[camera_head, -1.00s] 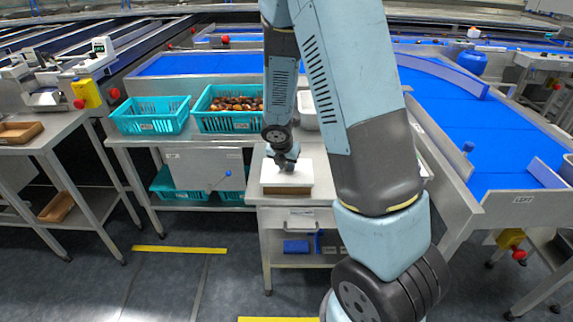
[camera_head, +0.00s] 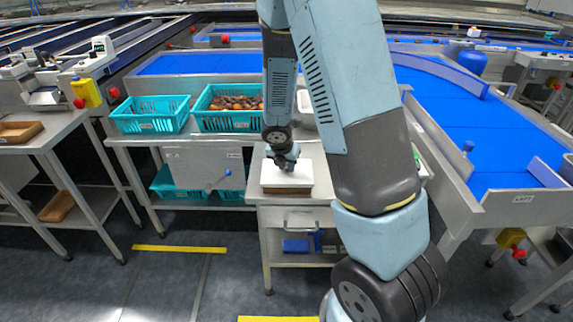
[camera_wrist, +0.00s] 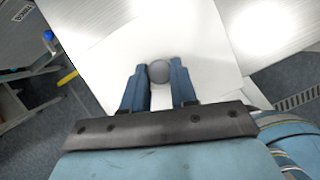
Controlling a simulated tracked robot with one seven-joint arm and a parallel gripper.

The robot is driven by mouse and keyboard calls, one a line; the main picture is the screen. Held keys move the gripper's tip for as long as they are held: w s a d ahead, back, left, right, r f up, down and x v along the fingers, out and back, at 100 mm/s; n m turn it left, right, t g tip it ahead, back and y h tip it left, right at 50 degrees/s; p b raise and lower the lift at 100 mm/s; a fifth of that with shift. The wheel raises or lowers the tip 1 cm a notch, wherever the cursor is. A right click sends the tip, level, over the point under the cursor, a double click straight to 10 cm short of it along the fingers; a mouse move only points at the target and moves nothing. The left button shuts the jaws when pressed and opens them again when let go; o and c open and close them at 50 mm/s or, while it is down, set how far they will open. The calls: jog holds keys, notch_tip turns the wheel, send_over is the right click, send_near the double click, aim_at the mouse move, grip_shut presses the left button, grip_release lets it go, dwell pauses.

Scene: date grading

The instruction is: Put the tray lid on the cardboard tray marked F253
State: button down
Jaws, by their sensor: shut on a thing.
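The white tray lid (camera_head: 272,176) lies flat over a brown cardboard tray (camera_head: 287,190) on a small metal table at the centre. From here it looks seated on the tray, though I cannot tell if every edge is down. In the wrist view the lid (camera_wrist: 200,60) fills the middle, with a round grey knob (camera_wrist: 159,72) on it. My gripper (camera_head: 287,164) reaches down to the lid from above. In the wrist view my gripper's fingers (camera_wrist: 159,66) stand on both sides of the knob, shut on it. No F253 mark is readable on the tray.
Two teal crates stand left on a steel bench: one nearly empty (camera_head: 150,127), one holding dates (camera_head: 203,122). A pale container (camera_head: 306,108) sits behind my arm. Blue conveyors (camera_head: 450,110) run behind and right. A side table (camera_head: 50,138) with a wooden tray is far left.

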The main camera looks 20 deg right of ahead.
jog(key=shift+f, duration=0.4)
dwell(0.4)
jog(key=shift+c, duration=2.1)
grip_release()
jog(key=shift+r, duration=3.5)
